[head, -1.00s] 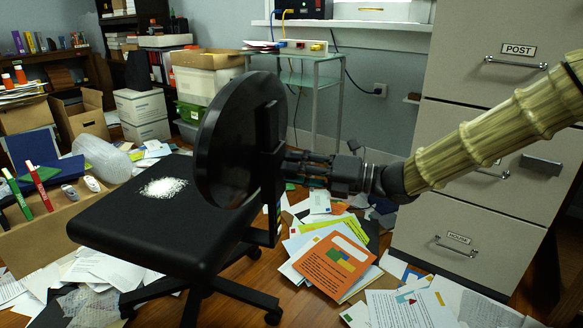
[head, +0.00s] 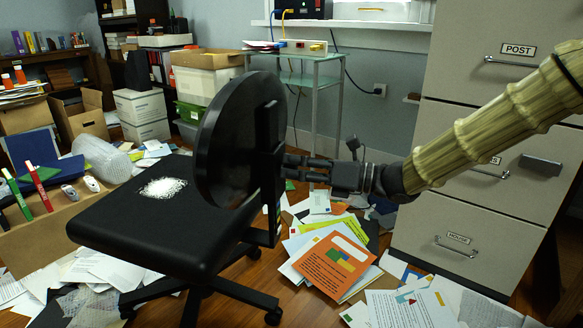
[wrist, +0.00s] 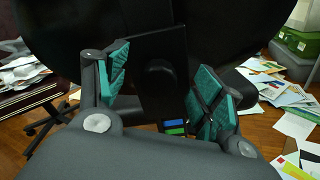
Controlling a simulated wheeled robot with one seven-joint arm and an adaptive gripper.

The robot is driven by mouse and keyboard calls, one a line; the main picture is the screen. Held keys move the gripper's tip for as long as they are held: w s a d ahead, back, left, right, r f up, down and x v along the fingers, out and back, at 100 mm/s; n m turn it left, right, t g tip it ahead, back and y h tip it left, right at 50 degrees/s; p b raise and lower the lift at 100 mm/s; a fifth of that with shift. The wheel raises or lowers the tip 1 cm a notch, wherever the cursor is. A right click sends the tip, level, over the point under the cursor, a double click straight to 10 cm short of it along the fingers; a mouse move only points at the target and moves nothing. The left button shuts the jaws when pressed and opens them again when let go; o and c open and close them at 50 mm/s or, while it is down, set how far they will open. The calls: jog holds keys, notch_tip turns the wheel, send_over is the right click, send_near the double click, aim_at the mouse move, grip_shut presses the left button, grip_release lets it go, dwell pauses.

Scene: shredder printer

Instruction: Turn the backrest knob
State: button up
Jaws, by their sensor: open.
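A black office chair has a round backrest (head: 232,140) on a dark upright bracket (head: 270,165). In the wrist view a dark round knob (wrist: 160,78) shows on the back of this bracket (wrist: 178,48). The knob is hard to make out in the head view. My gripper (head: 295,168) is open behind the backrest, pointing at the bracket. In the wrist view its teal-padded fingers stand on both sides of the knob, with space between pads and knob. Nothing is held. Whether the fingertips touch the bracket cannot be told.
The chair seat (head: 110,220) holds a pile of white shreds (head: 163,187). Papers and an orange booklet (head: 335,262) litter the floor below my gripper. A grey drawer cabinet (head: 470,150) stands close by on the right. A glass side table (head: 315,75) stands behind.

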jog(key=shift+v, duration=2.95)
